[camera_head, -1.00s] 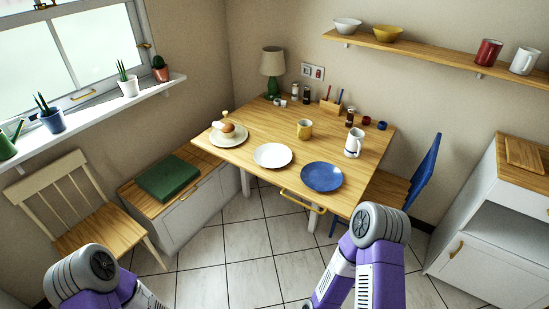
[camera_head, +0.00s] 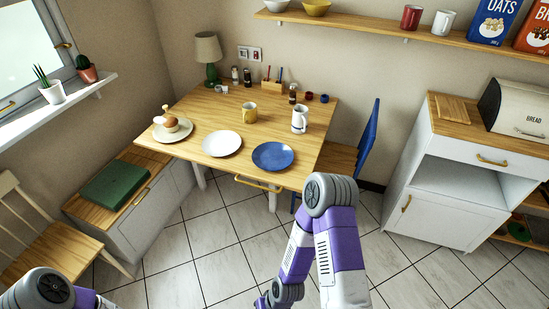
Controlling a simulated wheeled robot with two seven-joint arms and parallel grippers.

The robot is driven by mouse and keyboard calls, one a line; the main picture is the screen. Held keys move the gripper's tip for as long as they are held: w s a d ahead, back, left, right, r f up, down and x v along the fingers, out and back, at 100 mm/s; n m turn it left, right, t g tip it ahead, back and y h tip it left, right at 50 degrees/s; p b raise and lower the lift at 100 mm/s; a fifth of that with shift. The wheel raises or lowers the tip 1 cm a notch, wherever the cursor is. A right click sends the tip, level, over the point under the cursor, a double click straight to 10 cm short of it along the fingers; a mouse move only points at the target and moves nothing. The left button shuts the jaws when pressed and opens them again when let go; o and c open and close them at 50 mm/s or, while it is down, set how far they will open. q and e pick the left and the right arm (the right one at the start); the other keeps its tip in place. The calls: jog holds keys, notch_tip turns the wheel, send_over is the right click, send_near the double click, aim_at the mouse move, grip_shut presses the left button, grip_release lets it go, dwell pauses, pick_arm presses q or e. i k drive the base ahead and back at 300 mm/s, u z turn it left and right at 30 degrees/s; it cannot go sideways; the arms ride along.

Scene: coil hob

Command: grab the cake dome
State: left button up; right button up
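No cake dome can be made out in the head view. My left arm shows only as a purple and grey piece at the bottom left corner, and its gripper is out of the picture. My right arm rises at the bottom, right of the middle, in front of the table's near edge. Its gripper is not visible either.
A wooden table (camera_head: 196,104) holds plates, a yellow mug and a white jug. A white cabinet (camera_head: 444,217) with a bread bin (camera_head: 517,111) stands at the right. A bench (camera_head: 161,203) and chair are left. Tiled floor (camera_head: 220,250) between is clear.

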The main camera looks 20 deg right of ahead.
aim_at(169, 122)
jog(key=u, duration=0.1)
jog(key=i, duration=1.7)
jog(key=u, duration=0.6)
